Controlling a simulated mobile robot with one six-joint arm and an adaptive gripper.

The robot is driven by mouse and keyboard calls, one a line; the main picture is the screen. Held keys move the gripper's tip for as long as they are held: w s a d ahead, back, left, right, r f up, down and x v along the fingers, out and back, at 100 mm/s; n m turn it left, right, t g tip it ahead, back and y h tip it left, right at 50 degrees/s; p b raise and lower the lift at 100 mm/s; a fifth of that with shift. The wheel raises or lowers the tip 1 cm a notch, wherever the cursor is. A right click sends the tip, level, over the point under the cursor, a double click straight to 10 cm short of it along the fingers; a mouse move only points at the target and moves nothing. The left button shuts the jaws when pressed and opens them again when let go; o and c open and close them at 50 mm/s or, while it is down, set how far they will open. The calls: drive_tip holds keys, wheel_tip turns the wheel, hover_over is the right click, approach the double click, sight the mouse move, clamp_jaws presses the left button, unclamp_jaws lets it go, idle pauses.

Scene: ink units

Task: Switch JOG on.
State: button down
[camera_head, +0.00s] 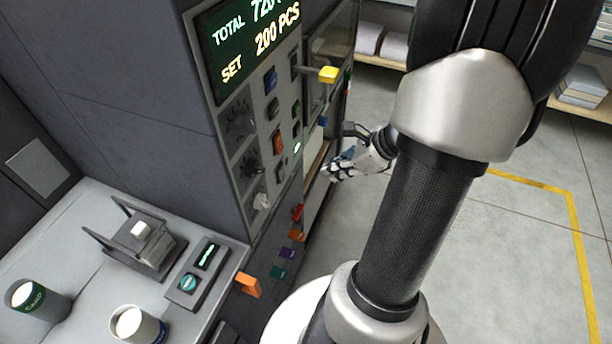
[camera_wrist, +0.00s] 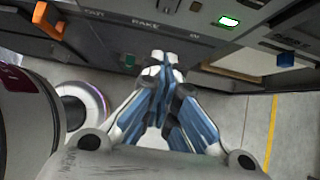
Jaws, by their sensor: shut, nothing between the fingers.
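The machine's control panel (camera_head: 266,150) stands left of centre in the head view, with several rocker switches and knobs. A blue rocker (camera_head: 271,79), an orange-red rocker (camera_head: 278,141) and a small lit green-white indicator (camera_head: 297,148) show on it. I cannot read a JOG label in either view, so I cannot tell which switch is JOG. My gripper (camera_head: 337,172) is shut and empty, to the right of the panel and apart from it in the head view. In the wrist view its closed fingertips (camera_wrist: 163,58) point toward the panel's lower edge, below a label that seems to read BRAKE.
A yellow-ended lever (camera_head: 328,74) sticks out right of the panel. A blue block (camera_wrist: 285,59) shows at right in the wrist view. Floor right of my arm is open.

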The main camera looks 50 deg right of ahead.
sight(282, 174)
drive_tip(key=w+a+r+b+x, duration=0.1)
drive_tip(key=b+x, duration=0.4)
drive_tip(key=x, duration=0.7)
drive_tip(key=shift+w, duration=0.7)
drive_tip(key=shift+r, duration=0.15)
drive_tip(key=shift+a, duration=0.1)
drive_tip(key=shift+w+a+f, duration=0.1)
drive_tip(key=shift+w+f, duration=0.15)
drive_tip(key=shift+w, duration=0.1)
drive_tip(key=shift+r, duration=0.1)
drive_tip(key=shift+r+p, duration=0.65)
drive_tip(key=shift+r, duration=0.15)
